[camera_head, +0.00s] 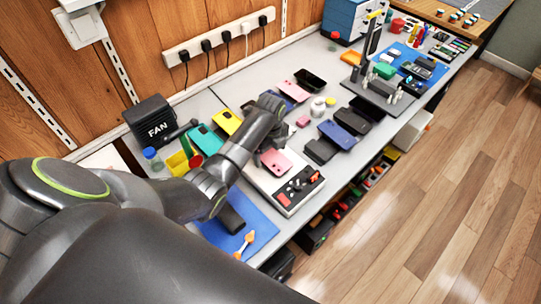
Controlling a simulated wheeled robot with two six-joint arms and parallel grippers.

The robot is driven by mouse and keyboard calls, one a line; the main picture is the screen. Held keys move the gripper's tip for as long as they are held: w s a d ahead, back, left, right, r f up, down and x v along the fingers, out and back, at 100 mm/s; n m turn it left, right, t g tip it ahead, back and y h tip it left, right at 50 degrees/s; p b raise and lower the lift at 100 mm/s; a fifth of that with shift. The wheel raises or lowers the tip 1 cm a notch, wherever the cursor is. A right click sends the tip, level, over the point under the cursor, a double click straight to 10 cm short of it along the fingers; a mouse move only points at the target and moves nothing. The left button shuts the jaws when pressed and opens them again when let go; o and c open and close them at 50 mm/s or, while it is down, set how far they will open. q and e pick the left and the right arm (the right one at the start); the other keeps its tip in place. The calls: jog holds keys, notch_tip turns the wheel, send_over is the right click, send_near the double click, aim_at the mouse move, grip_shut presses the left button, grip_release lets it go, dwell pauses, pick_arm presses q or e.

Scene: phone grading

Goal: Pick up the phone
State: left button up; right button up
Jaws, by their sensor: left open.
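My left arm reaches in from the left across the bench. My right gripper is out of view.
A white tester box (288,193) and a blue mat (262,226) lie near the front edge. A dark stand (373,35) rises farther along. Plugs line the wall strip (220,42).

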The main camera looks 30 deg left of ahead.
pick_arm(q)
jog(key=shift+c, duration=0.3)
jog(key=c, duration=1)
jog(key=shift+c, duration=0.9)
